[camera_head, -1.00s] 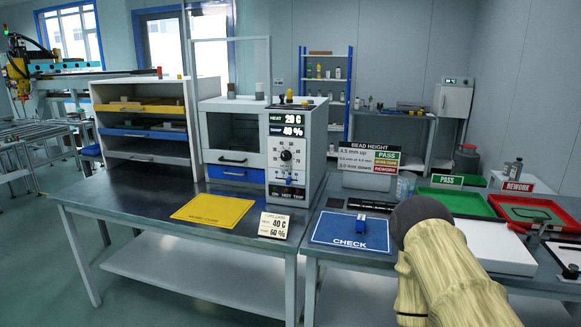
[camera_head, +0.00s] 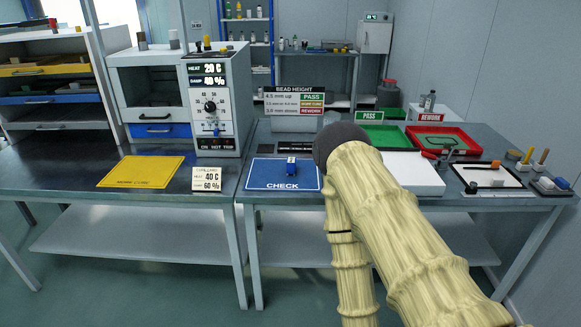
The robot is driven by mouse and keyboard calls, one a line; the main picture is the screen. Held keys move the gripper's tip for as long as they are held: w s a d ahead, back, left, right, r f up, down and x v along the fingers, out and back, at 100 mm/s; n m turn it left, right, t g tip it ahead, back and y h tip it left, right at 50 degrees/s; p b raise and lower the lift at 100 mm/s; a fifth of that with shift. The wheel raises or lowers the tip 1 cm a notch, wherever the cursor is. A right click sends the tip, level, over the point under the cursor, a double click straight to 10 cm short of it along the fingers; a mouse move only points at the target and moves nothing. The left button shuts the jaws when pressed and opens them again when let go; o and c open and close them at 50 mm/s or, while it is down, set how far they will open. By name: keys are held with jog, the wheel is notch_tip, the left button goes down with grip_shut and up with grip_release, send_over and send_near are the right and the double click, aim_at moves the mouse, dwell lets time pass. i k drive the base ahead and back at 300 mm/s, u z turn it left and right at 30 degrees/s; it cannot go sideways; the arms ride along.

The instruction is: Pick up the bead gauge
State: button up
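A small blue block-like piece (camera_head: 291,165) stands on the blue CHECK mat (camera_head: 265,178); it may be the bead gauge, but it is too small to be sure. My arm, in a cream ribbed sleeve with a dark rounded joint, crosses the right middle of the view and covers the mat's right side. My gripper does not show.
Behind stands the bead height sign (camera_head: 293,100).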

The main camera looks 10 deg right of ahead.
aim_at(292, 161)
jog(key=z, duration=0.95)
jog(key=i, duration=0.6)
jog(key=u, duration=1.05)
